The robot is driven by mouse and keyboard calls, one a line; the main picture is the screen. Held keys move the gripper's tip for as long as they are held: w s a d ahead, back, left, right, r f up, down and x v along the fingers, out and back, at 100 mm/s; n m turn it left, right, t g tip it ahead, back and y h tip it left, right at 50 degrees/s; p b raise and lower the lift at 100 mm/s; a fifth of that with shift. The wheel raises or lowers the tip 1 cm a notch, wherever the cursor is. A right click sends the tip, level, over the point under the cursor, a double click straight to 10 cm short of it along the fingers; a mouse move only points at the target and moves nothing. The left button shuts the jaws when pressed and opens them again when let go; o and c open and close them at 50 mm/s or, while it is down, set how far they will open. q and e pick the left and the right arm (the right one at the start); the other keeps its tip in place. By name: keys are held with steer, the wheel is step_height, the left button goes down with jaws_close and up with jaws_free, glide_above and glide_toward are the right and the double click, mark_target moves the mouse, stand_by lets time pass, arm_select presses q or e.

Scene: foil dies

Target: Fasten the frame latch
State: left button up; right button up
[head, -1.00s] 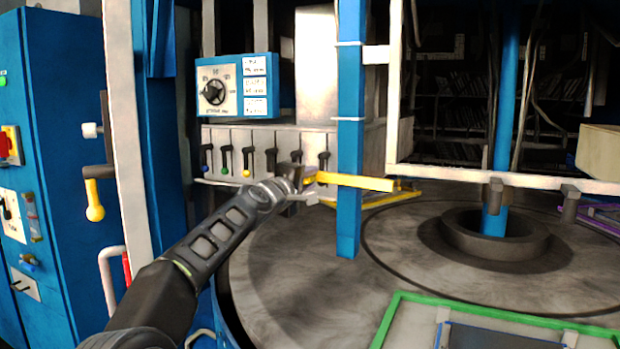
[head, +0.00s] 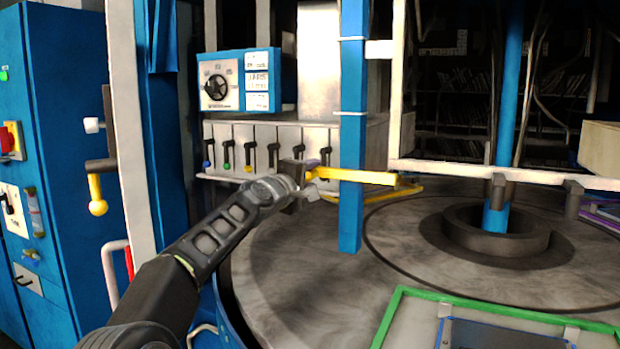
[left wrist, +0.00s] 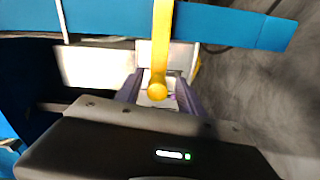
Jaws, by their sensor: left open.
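A yellow bar (head: 360,177), which looks like the frame latch handle, crosses the blue upright post (head: 351,130) at about mid height. In the left wrist view the yellow bar (left wrist: 162,40) runs down from the top and ends in a round knob. My left gripper (head: 312,180) is at the bar's left end. In the left wrist view the open purple fingers (left wrist: 158,95) lie on either side of the knob, with gaps beside it. I cannot tell whether a finger touches it. Where the latch engages is not clear. My right gripper is not in view.
A control box with a dial (head: 236,80) and a row of small levers (head: 250,150) stand behind my gripper. A blue cabinet with a yellow-knobbed lever (head: 97,195) is at left. The round grey table (head: 300,250) is largely clear; a green-edged panel (head: 395,318) is in front.

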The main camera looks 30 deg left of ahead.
arm_select(q)
steer(key=shift+s+f+b, duration=0.1)
steer(key=shift+s+b, duration=0.3)
steer(key=shift+s, duration=0.05)
steer(key=s+b, duration=0.3)
steer(key=s, duration=0.3)
steer(key=shift+s+d, duration=0.2)
steer(key=shift+s, duration=0.2)
